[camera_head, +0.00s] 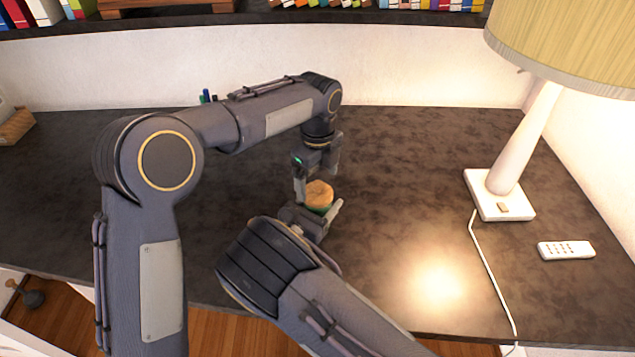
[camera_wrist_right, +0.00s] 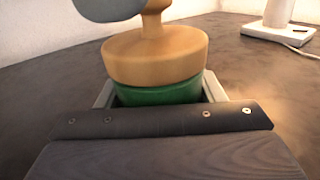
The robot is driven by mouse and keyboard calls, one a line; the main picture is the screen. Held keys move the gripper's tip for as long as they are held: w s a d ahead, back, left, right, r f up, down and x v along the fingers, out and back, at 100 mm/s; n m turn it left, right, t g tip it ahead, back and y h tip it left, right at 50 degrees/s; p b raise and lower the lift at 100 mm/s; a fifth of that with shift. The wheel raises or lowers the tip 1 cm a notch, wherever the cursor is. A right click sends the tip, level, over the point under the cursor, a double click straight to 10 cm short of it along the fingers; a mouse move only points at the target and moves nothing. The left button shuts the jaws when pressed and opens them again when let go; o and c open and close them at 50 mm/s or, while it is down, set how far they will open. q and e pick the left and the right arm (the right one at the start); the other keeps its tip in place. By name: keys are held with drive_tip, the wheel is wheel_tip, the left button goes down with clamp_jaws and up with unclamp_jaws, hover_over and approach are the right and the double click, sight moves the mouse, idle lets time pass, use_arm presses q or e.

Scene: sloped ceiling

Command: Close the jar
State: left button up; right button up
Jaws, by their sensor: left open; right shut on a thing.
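The jar has a green body, a sliver of which shows in the head view (camera_head: 322,210) and more of which shows in the right wrist view (camera_wrist_right: 160,95). A round wooden lid (camera_head: 319,193) with a knob is on top of the jar; it also shows in the right wrist view (camera_wrist_right: 155,58). I cannot tell if it is fully seated. My right gripper (camera_head: 314,213) is shut on the jar body, low at the desk. My left gripper (camera_head: 318,178) is open, pointing down just above the lid, apart from the knob as far as I can see.
A lamp (camera_head: 500,190) with a white base stands on the dark desk (camera_head: 400,200) at the right, its cord (camera_head: 485,260) running to the front edge. A white remote (camera_head: 566,250) lies beside it. Pens (camera_head: 206,97) show behind my left arm.

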use_arm(q)
wheel_tip(320, 180, up, 10)
drive_tip(key=shift+f, duration=0.15)
use_arm(e)
drive_tip(key=o, duration=1.5)
drive_tip(key=shift+c, duration=0.2)
use_arm(q)
drive_tip(key=shift+f+b, duration=0.75)
use_arm(e)
drive_tip(key=shift+v, duration=3.9)
drive_tip(key=shift+a, duration=0.1)
